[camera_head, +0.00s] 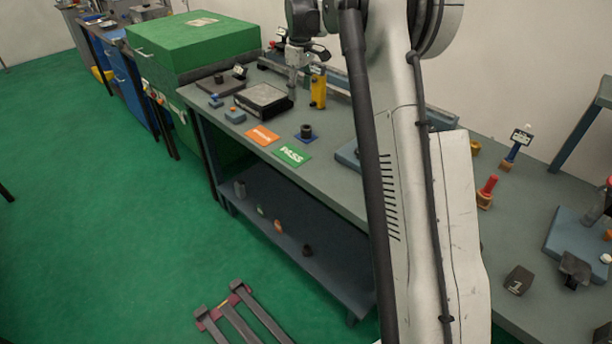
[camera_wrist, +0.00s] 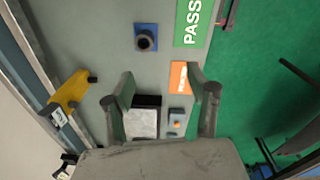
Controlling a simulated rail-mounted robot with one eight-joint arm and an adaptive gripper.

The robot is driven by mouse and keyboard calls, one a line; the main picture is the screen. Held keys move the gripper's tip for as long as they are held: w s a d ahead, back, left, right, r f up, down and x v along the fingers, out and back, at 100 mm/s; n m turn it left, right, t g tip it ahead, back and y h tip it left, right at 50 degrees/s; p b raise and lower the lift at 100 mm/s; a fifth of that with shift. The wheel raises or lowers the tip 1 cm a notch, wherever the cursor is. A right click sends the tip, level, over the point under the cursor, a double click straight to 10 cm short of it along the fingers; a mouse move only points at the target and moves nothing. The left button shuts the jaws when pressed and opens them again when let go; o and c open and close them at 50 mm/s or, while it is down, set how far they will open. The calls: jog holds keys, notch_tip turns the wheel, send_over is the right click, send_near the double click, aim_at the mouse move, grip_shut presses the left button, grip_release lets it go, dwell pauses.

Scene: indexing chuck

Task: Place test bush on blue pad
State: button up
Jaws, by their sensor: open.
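A dark round bush (camera_head: 306,131) stands upright on a small blue pad (camera_head: 298,137) on the bench, beside the green PASS card. In the wrist view the bush (camera_wrist: 145,40) sits within the blue pad (camera_wrist: 138,46), ahead of my fingers, and its ring-like top faces the camera. My gripper (camera_wrist: 160,93) is open, with its two fingers wide apart and nothing between them touching. In the head view my gripper (camera_head: 292,92) is above the back of the bench, behind and left of the bush and apart from it.
The green PASS card (camera_head: 292,154) and orange card (camera_head: 262,135) lie near the bench's front edge. A black-framed plate (camera_head: 264,99) and a yellow upright part (camera_head: 318,91) stand near my gripper. A small grey-blue block (camera_head: 235,116) is at left.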

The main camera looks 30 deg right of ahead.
jog(key=s+a+r+m+t, duration=0.1)
jog(key=s+a+r, duration=0.35)
jog(key=s, duration=0.25)
jog(key=s+a+r+m+t, duration=0.1)
jog(key=s+a+r, duration=0.2)
jog(key=s+a, duration=0.35)
jog(key=s+a+r+m+t, duration=0.1)
jog(key=s+a+r, duration=0.25)
jog(key=s, duration=0.55)
jog(key=s+a+f+m+t, duration=0.1)
jog(key=s+a+f, duration=0.1)
jog(key=s, duration=0.5)
jog(key=s+a+f+m+t, duration=0.1)
jog(key=s+a+f, duration=0.1)
jog(key=s, duration=0.5)
jog(key=s+a+f+t, duration=0.1)
jog(key=s+a+f, duration=0.1)
jog(key=s+f, duration=0.2)
jog(key=s, duration=0.3)
jog(key=shift+s+f+m, duration=0.15)
jog(key=shift+s+m, duration=0.05)
jog(key=shift+m, duration=0.2)
jog(key=shift+f+b, duration=0.45)
jog(key=shift+f, duration=0.05)
